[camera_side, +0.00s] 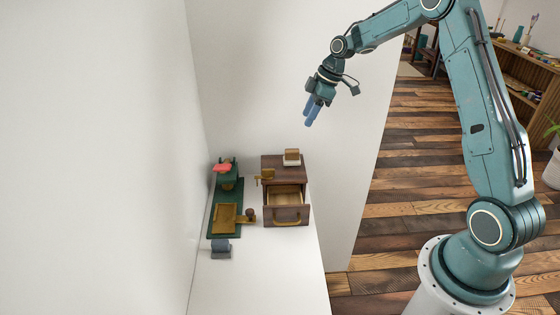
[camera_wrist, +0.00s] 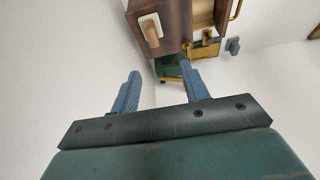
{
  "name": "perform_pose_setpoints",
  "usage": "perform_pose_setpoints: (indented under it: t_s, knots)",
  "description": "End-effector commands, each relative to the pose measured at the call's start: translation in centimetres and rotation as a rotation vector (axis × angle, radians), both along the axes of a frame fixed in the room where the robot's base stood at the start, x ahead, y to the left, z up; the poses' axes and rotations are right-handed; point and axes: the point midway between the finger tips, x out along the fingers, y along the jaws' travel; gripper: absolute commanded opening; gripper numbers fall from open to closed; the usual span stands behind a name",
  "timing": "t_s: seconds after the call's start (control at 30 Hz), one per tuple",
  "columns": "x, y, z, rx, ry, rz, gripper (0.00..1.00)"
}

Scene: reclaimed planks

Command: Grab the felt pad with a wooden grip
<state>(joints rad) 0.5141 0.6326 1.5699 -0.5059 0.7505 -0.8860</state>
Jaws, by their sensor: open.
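The felt pad with a wooden grip (camera_side: 291,161) rests on top of a small brown wooden cabinet (camera_side: 271,170). It is a pale pad with a brown wooden handle. In the wrist view the pad (camera_wrist: 150,30) shows near the top, beyond the left finger, with its grip facing the camera. My gripper (camera_side: 311,113) hangs in the air well above and a little right of the cabinet. Its two blue fingers (camera_wrist: 161,68) are apart with nothing between them, and they do not touch the pad.
The cabinet has an open drawer (camera_side: 286,201) with a brass handle. To its left stands a dark green device (camera_side: 229,180) with a red top part and a brass plate (camera_side: 226,217). A small blue-grey block (camera_side: 221,249) sits in front. White walls stand left and behind.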

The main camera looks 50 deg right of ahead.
Motion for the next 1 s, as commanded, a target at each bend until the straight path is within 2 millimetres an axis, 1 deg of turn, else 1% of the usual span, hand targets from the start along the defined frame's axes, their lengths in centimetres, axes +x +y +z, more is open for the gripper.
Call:
perform_pose_setpoints:
  t_s: [0.03, 0.17, 0.43, 0.57, 0.77, 1.0]
  knots:
    - [0.2, -0.5, -0.8, 0.004, 0.0, 0.009, 0.45]
    - [0.6, -1.1, -1.8, 0.009, -0.005, 0.026, 0.45]
    - [0.7, -1.2, -2.1, 0.011, -0.006, 0.032, 0.45]
    - [0.8, -1.0, -2.7, 0.012, -0.004, 0.031, 0.45]
    - [1.4, -0.3, -4.9, 0.012, -0.004, 0.033, 0.45]
    - [2.4, 0.6, -8.2, 0.011, -0.004, 0.032, 0.45]
